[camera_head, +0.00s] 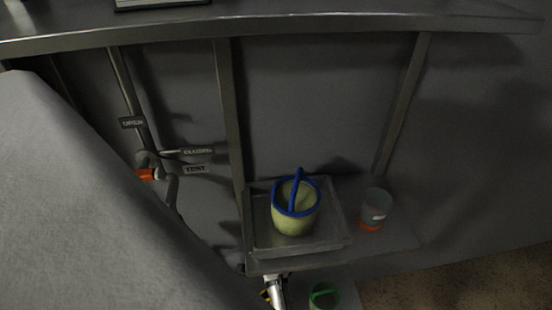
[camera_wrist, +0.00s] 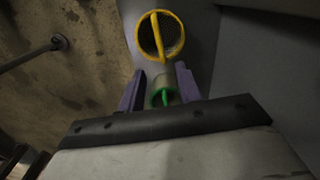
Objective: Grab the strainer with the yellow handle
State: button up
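The strainer with the yellow handle (camera_wrist: 143,35) is at the top middle of the wrist view, with a yellow rim, a yellow bar across its mouth and a dark mesh inside. My gripper (camera_wrist: 160,69) is open, its two purple fingers apart and pointing towards this strainer, which lies beyond the fingertips. A green-rimmed strainer (camera_wrist: 163,94) shows between the fingers; I cannot tell how far below them it is. In the head view, the yellow-handled strainer is not clearly visible; only a small yellow bit shows at the bottom edge beside a pale metal part.
A blue-handled strainer (camera_head: 296,222) stands in a metal tray (camera_head: 335,237) on a low shelf. A grey cup (camera_head: 377,202) with an orange base stands to its right. The green-rimmed strainer (camera_head: 323,296) is lower down. A steel counter (camera_head: 300,27) overhangs the shelf.

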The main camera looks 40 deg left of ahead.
jog(key=f, duration=1.2)
jog(key=shift+s+a+f+p, duration=0.2)
jog(key=shift+f+p, duration=0.1)
jog(key=shift+f, duration=0.1)
grip_shut()
